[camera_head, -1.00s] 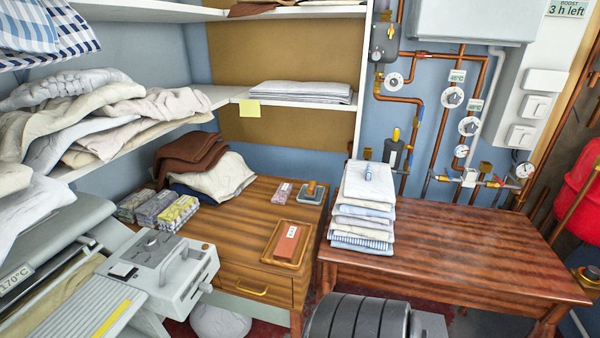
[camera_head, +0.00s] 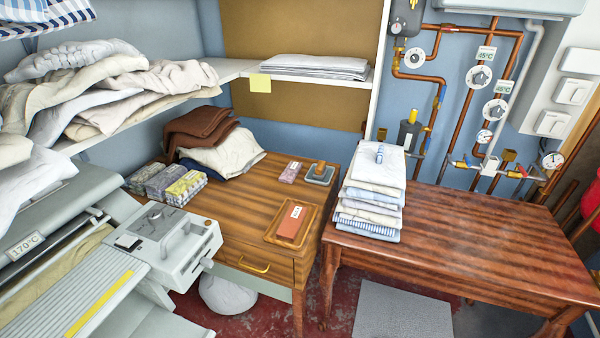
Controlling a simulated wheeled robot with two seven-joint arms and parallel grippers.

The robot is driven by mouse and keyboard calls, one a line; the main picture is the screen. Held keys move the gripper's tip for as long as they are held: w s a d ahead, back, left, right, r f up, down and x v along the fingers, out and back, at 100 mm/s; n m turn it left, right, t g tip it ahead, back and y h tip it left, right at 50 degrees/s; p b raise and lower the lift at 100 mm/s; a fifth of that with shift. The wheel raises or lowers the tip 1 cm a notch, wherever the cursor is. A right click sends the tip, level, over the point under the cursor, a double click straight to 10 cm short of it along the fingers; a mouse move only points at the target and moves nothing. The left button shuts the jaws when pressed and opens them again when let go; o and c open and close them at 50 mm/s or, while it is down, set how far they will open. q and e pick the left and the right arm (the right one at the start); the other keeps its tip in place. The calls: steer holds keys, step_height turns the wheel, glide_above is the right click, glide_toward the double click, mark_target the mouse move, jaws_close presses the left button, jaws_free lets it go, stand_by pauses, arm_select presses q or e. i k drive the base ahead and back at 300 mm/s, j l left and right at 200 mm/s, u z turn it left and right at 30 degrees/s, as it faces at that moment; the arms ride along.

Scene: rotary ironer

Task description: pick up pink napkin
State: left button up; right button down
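A small, flat, pinkish bundle (camera_head: 290,172) lies near the back of the striped wooden drawer table (camera_head: 235,225). It looks like a folded pink napkin with a paler patch on top, but it is too small to be sure. It is just left of a grey pad with a wooden knob (camera_head: 320,173), with a small gap between them. Nothing covers it. Neither of my grippers is in view.
A wooden tray (camera_head: 273,238) holding a labelled reddish-brown block stands at the table's front right. Patterned bundles (camera_head: 180,188) and brown and cream cloths (camera_head: 205,140) crowd the left. A tall linen stack (camera_head: 370,205) stands on the right table (camera_head: 470,240). The ironer (camera_head: 160,250) borders the left.

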mark_target(289, 175)
steer(key=i+l+z, duration=0.65)
steer(key=i+z, duration=0.15)
steer(key=z, duration=0.15)
